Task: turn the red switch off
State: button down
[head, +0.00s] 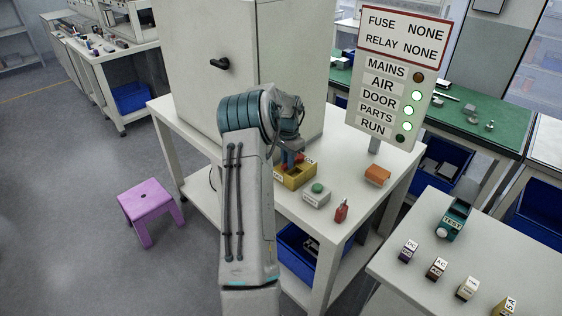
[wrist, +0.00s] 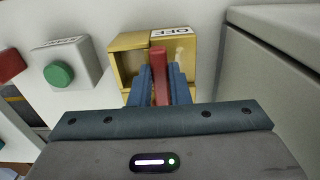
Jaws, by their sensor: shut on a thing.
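The red switch is a red lever (wrist: 159,75) on a yellow box (wrist: 127,42) with a white OFF label at its far edge in the wrist view. My gripper (wrist: 160,88) has its two blue fingers on either side of the red lever and is shut on it. In the head view the yellow box (head: 292,180) stands on the white table, and my gripper (head: 292,160) is over it, with my arm hiding part of the box. The lever's exact position is hard to tell.
A green button box (head: 316,194), a red object (head: 341,211) and an orange block (head: 377,175) stand on the table (head: 330,160) beside the yellow box. A large grey cabinet (head: 240,60) stands close behind. A status sign (head: 398,75) shows MAINS dull red, and AIR, DOOR and PARTS lit green.

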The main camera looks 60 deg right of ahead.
jog(key=shift+s+d+r, duration=0.1)
jog(key=c, duration=1.4)
grip_release()
jog(key=shift+o, duration=0.2)
notch_tip(320, 180, up, 14)
jog(key=b, duration=0.1)
